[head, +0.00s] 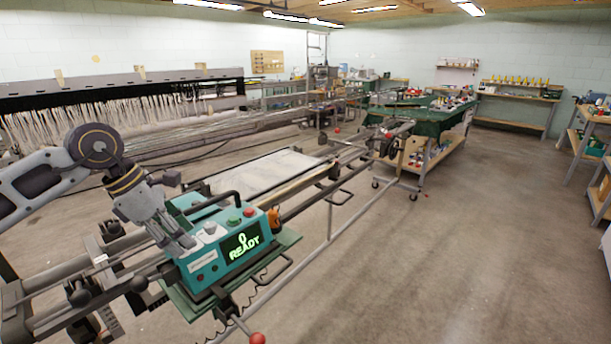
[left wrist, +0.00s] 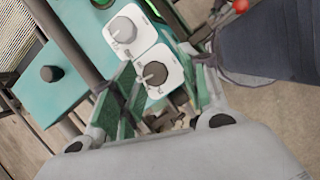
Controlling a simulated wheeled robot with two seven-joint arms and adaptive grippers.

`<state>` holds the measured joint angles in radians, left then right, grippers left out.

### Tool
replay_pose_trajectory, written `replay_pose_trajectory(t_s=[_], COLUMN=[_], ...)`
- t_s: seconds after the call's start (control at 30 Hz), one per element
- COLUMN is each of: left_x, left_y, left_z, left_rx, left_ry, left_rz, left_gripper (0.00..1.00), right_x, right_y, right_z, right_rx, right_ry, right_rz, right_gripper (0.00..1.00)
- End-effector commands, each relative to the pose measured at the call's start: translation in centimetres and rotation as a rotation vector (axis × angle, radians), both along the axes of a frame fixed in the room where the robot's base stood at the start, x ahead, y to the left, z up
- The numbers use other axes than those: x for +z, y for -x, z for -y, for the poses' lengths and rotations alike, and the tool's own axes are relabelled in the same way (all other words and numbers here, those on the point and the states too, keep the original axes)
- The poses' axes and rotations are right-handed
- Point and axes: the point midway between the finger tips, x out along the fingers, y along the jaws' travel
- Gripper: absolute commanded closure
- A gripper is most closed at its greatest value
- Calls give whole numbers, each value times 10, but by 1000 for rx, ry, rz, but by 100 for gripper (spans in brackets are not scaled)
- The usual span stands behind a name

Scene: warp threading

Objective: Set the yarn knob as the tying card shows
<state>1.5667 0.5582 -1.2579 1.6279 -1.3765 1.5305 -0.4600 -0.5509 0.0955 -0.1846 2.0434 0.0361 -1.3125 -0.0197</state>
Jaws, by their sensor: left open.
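A teal machine box (head: 205,272) has a lit display (head: 242,242) reading "0 READY". On its top, a pale round knob (head: 210,228) shows just right of my left gripper (head: 182,244). In the left wrist view, two grey knobs with pointer lines sit on white plates: an upper knob (left wrist: 123,29) and a lower knob (left wrist: 154,73). My left gripper's fingers (left wrist: 160,98) are open, spread on either side below the lower knob. I cannot tell whether they touch it. Which knob is the yarn knob is unreadable. I cannot make out the tying card. My right gripper is not in view.
A red button (head: 248,212) and an orange part (head: 274,218) sit near the box's right end. A dark button (left wrist: 48,73) stands on the teal surface. Metal rails run past the box. A green-topped cart (head: 425,125) stands behind. Open floor lies at right.

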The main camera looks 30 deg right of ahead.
Motion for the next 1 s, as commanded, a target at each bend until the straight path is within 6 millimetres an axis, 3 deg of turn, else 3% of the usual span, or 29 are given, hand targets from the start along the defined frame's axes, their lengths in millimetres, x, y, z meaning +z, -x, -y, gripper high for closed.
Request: replay_pose_trajectory(t_s=[1.0], left_x=[-1], left_y=[3], left_z=[0], left_rx=[393], left_ry=[0], left_rz=[3], left_gripper=[53], right_x=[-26], right_y=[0], right_z=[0], right_rx=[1], right_ry=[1], right_rz=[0], right_gripper=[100])
